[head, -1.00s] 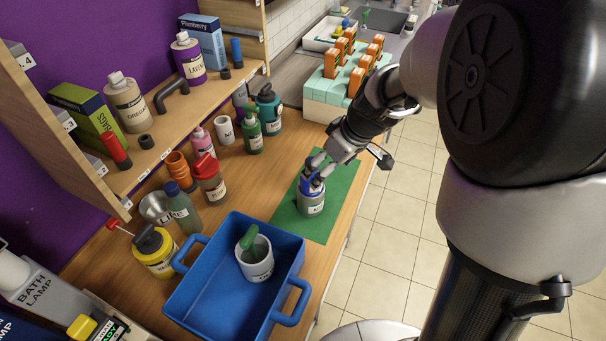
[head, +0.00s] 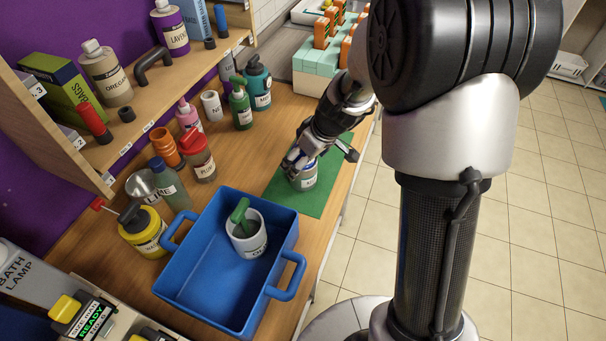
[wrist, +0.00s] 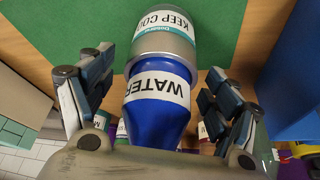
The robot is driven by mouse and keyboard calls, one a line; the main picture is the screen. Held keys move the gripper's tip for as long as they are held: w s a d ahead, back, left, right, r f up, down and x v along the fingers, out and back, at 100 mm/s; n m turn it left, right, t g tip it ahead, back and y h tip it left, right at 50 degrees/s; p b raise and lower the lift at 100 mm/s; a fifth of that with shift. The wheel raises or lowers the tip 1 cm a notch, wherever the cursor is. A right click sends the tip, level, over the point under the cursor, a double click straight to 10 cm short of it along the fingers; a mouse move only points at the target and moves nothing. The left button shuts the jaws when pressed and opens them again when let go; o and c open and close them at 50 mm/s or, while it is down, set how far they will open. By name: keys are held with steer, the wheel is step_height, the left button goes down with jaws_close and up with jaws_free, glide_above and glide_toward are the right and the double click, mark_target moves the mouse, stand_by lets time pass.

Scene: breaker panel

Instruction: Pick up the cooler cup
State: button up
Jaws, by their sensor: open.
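A silver-grey cup (wrist: 165,40) with a label reading "KEEP CO…" stands on the green mat (head: 325,196); I take it for the cooler cup. It also shows in the head view (head: 304,180). A blue bottle (wrist: 158,118) labelled "WATER" stands in its mouth. My gripper (wrist: 160,80) is open, one finger on each side of the bottle and near the cup's rim, with gaps visible on both sides. In the head view my gripper (head: 301,163) hides most of the bottle.
Left of the mat is a blue tray (head: 190,297) holding a white cup (head: 249,240) with a green item in it. Several bottles, including a red-capped one (head: 199,158), stand behind along the shelf. An orange and mint rack (head: 317,77) stands at the back.

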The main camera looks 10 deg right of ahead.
steer(key=shift+s, duration=0.1)
steer(key=shift+c, duration=0.3)
steer(key=shift+r, duration=0.1)
steer(key=c, duration=1.7)
steer(key=shift+o, duration=0.2)
